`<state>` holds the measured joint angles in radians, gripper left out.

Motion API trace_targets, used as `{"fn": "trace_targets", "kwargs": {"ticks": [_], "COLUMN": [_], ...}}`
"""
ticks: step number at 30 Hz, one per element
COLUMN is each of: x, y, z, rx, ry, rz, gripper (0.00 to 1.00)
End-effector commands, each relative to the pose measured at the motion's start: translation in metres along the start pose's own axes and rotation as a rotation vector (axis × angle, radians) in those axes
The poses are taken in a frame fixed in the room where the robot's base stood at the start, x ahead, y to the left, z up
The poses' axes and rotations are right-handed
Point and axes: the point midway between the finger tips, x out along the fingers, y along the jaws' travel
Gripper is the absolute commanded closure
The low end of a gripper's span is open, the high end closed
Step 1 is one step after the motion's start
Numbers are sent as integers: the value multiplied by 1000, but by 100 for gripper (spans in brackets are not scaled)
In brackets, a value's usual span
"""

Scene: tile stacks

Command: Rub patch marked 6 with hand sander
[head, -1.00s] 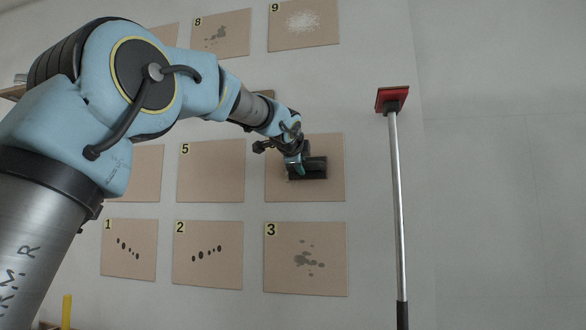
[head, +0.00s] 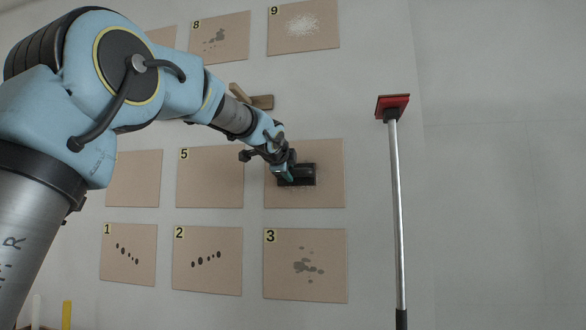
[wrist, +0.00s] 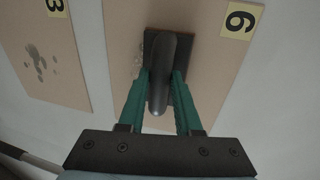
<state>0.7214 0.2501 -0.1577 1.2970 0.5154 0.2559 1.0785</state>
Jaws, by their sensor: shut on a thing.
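The patch marked 6 is a tan square panel (head: 332,195) on the wall, in the right column between the panels marked 9 and 3. Its yellow 6 label shows in the wrist view (wrist: 240,18); my gripper hides it in the head view. The hand sander (head: 302,174) is a dark block with a rounded grey handle (wrist: 161,75). It lies against the panel, left of its middle in the head view. My gripper (head: 284,171) is shut on the handle, with green fingers on both sides in the wrist view. Faint pale marks show beside the sander.
Neighbouring panels are 5 (head: 210,178), 3 (head: 325,270) and 9 (head: 310,45). A wooden-handled tool (head: 262,101) is above the patch, partly behind my arm. A long pole with a red head (head: 393,103) stands to the right. The wall farther right is bare.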

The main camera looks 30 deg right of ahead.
Motion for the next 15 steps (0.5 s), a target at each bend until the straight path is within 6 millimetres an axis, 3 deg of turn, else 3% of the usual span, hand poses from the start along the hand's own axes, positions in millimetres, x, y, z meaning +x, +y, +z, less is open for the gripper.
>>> {"fn": "trace_targets", "kwargs": {"ticks": [15], "x": [-2], "y": [-2], "z": [40], "rx": [-1], "ry": [-4], "rz": [2], "gripper": [100]}}
